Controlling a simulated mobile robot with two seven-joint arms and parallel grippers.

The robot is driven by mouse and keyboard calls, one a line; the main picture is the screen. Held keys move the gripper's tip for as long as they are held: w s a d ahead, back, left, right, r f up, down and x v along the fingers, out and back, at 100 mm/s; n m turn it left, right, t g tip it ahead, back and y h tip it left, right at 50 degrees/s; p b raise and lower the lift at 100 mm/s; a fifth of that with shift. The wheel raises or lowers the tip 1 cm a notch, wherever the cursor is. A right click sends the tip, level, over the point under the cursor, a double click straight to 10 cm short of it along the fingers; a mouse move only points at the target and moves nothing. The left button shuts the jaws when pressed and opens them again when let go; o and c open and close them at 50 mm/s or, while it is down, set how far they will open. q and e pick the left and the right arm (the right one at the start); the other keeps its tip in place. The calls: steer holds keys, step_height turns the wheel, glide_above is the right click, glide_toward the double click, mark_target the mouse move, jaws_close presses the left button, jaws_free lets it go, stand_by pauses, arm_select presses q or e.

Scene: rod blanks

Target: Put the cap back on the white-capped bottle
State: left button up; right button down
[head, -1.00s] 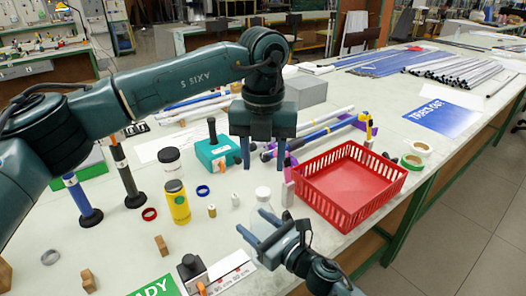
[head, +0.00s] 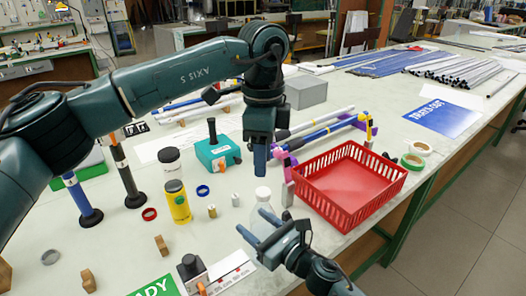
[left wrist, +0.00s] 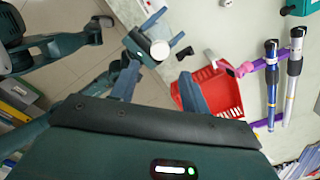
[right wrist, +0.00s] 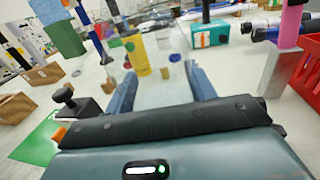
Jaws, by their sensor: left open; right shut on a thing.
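A clear bottle (head: 267,206) stands on the table with a white cap (head: 263,192) on its top. I cannot tell how tightly the cap sits. The cap shows as a white disc in the left wrist view (left wrist: 160,50). My right gripper (head: 252,220) is shut on the bottle, with one finger on each side; the see-through body fills the gap in the right wrist view (right wrist: 165,92). My left gripper (head: 260,172) is open and empty, pointing down just above the cap, its fingers seen edge-on in the head view.
A red basket (head: 350,207) stands close on the right. A teal box (head: 212,153) and rods on a purple stand (head: 371,128) are behind.

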mark_target(263, 191)
arm_select(q)
steer(key=shift+f, duration=4)
steer(key=shift+c, duration=0.4)
